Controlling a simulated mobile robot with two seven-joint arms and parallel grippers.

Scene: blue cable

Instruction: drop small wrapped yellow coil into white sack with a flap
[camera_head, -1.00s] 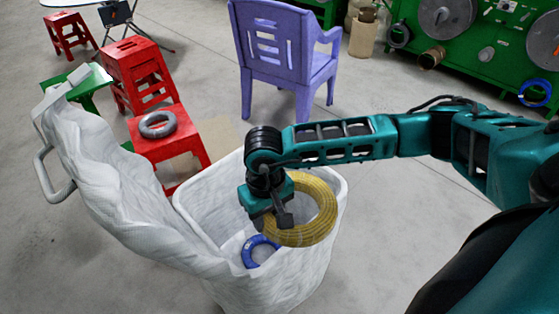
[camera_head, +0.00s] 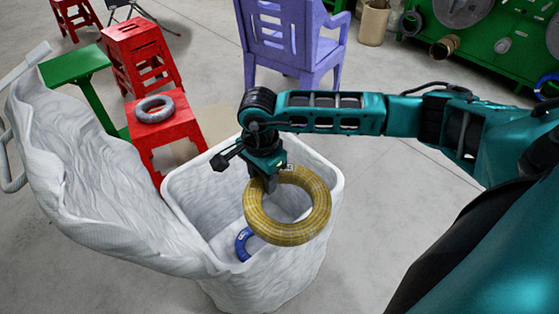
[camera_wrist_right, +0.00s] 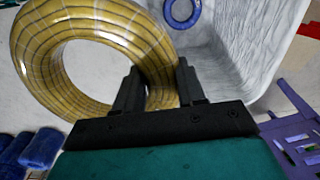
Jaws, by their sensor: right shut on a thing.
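The wrapped yellow coil (camera_head: 290,230) hangs from my right gripper (camera_head: 265,182), over the open mouth of the white sack (camera_head: 190,215) in the head view. In the right wrist view my right gripper (camera_wrist_right: 158,92) is shut on one side of the yellow coil's ring (camera_wrist_right: 40,75). The sack's flap (camera_head: 100,185) is folded open to the left. A blue coil (camera_head: 243,243) lies inside the sack, partly hidden by the yellow coil; it also shows in the right wrist view (camera_wrist_right: 182,12). My left gripper is not in view.
A grey coil (camera_head: 154,109) lies on a red stool (camera_head: 175,135) behind the sack. A purple chair (camera_head: 290,45) stands behind it. A green bench (camera_head: 80,75) is at the left. Blue coils (camera_wrist_right: 30,150) show in the wrist view. Floor to the right is partly clear.

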